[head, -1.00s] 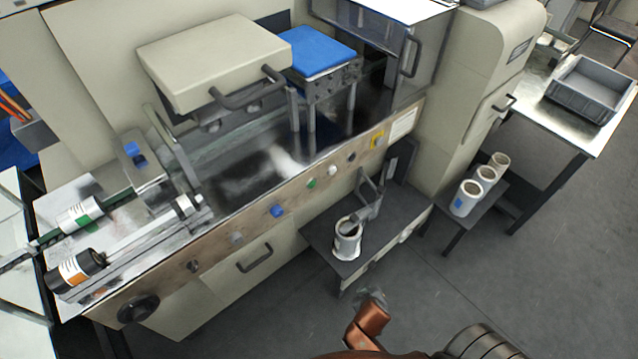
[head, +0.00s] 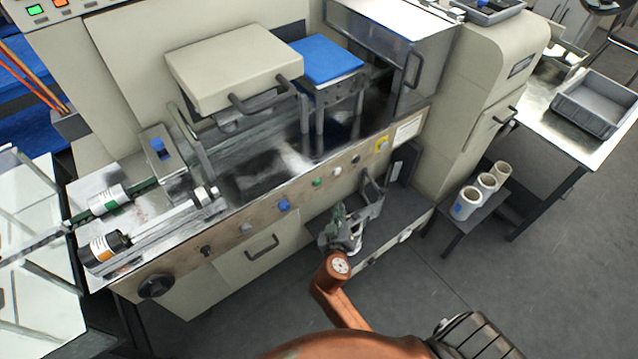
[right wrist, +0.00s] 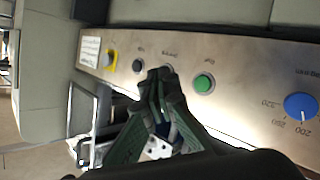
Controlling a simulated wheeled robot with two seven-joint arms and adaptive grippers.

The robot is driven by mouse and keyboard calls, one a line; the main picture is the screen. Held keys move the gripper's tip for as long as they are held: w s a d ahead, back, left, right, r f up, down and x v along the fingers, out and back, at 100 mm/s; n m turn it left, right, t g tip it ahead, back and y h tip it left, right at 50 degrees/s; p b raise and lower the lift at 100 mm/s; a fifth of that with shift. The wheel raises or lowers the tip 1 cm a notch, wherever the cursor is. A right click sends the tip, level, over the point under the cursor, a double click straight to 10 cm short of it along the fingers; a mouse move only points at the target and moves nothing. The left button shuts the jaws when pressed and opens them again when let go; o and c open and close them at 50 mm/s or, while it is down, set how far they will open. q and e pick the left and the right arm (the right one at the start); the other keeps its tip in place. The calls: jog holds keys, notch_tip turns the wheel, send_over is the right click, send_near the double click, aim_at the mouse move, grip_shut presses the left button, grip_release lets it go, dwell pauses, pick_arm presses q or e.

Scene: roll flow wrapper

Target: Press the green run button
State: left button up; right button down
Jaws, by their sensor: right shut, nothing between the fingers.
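The green run button (head: 317,183) sits on the machine's long front panel, between the blue knob (head: 283,205) and a white button (head: 337,171). In the right wrist view the green button (right wrist: 203,83) is round and unobstructed, with a small label beside it. My right gripper (head: 338,212) is below the panel, in front of the small shelf. In the right wrist view its fingers (right wrist: 160,78) are together and empty, their tips left of the green button and apart from it. The tips partly cover the white button (right wrist: 168,68). My left gripper is not in view.
A yellow-backed switch (head: 382,145) and a black button (head: 356,159) are on the same panel. The dark shelf (head: 405,218) carries a bracket and a white roll partly hidden by my gripper. Several white rolls (head: 467,203) stand on a low stand at right.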

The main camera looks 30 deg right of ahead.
aim_at(318, 183)
jog(key=w+b, duration=0.1)
jog(key=w, duration=0.7)
jog(key=shift+w+a+b, duration=0.35)
jog(key=shift+b, duration=0.05)
dwell(0.6)
dwell(0.6)
jog(key=shift+w, duration=0.15)
jog(key=shift+w, duration=0.25)
